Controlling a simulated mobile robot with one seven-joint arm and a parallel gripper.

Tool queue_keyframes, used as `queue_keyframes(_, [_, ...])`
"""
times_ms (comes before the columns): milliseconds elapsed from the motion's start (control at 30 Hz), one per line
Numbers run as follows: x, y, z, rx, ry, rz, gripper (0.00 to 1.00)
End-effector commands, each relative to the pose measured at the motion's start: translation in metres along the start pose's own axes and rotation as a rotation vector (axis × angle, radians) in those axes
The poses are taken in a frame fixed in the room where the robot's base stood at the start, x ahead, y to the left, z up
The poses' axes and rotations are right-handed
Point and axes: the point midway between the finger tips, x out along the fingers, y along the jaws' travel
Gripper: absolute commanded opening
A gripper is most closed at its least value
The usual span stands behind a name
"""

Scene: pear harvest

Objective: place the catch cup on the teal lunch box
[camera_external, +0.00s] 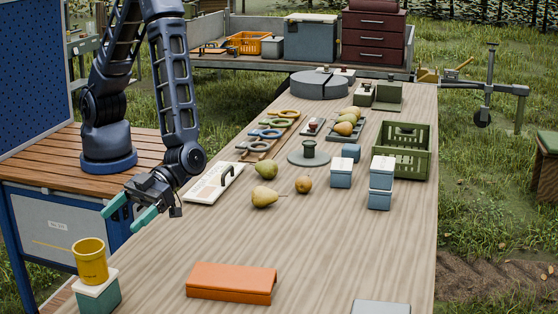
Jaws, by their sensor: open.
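The catch cup looks to be the yellow cup (90,262), upright at the lower left of the picture. It stands on the white lid of a teal box (99,297), which I take for the teal lunch box; the box's lower part is cut off by the picture edge. My gripper (120,222) has two teal fingers, spread apart with nothing between them. It is above and to the right of the cup in the picture, apart from it.
An orange box (230,282) lies to the right of the cup. A white board with a handle (214,182), pears (265,197), blue boxes (381,183) and a green crate (401,150) stand farther back. The front middle of the wooden table (320,245) is clear.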

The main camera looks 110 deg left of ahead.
Motion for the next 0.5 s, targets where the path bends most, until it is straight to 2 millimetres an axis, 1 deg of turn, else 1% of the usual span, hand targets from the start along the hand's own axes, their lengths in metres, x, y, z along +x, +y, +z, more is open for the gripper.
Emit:
queue_keyframes(167, [-0.005, 0.0, 0.0, 0.0, 0.0, -0.001, 0.83])
queue_keyframes(267, [-0.01, -0.004, -0.003, 0.005, -0.011, -0.023, 0.83])
queue_keyframes(367, [-0.026, -0.018, -0.01, 0.018, -0.046, -0.096, 0.83])
queue_keyframes(467, [-0.055, -0.039, -0.021, 0.031, -0.108, -0.22, 0.83])
queue_keyframes(500, [-0.07, -0.048, -0.026, 0.034, -0.136, -0.278, 0.83])
